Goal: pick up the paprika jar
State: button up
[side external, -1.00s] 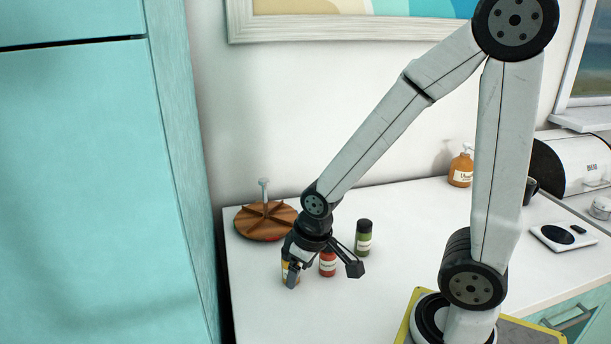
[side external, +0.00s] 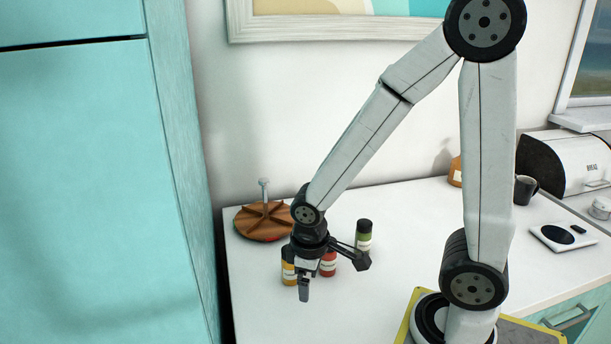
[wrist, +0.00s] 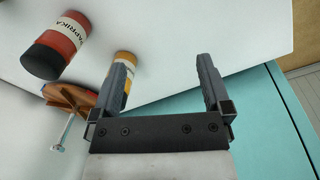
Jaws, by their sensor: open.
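The paprika jar (side external: 328,266) is red and stands upright on the white counter, its upper part hidden by my gripper in the side view. In the wrist view the paprika jar (wrist: 58,42) shows at upper left with its black lid and PAPRIKA label, outside the jaws and left of the left finger. My gripper (side external: 333,277) is open, its fingers spread, with nothing held. In the wrist view my gripper (wrist: 164,64) has bare counter between its fingers.
A yellow jar (side external: 289,273) stands close left of the paprika jar; in the wrist view the yellow jar (wrist: 124,60) is partly behind the left finger. A green jar (side external: 364,236) stands behind right. A wooden divided carousel (side external: 252,222) is at back left. The front counter is clear.

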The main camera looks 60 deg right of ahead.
aim_at(332, 240)
jog(key=d+n+g+h, duration=0.1)
jog(key=n, duration=0.1)
jog(key=s+d+f+n+g+h, duration=0.1)
jog(key=n+h, duration=0.1)
jog(key=s+d+n+g+h, duration=0.1)
jog(key=n, duration=0.1)
jog(key=shift+d+f+h, duration=0.25)
jog(key=shift+f+h, duration=0.05)
jog(key=shift+h, duration=0.1)
jog(key=w+d+r+n+t+h, duration=0.1)
jog(key=w+d+n+h, duration=0.3)
jog(key=d+n+h, duration=0.2)
jog(key=shift+w+d+r+n+h, duration=0.15)
jog(key=shift+w+n+h, duration=0.1)
jog(key=shift+n+h, duration=0.75)
jog(key=shift+d, duration=0.1)
jog(key=shift+x, duration=2.5)
jog(key=shift+c, duration=0.2)
grip_shut()
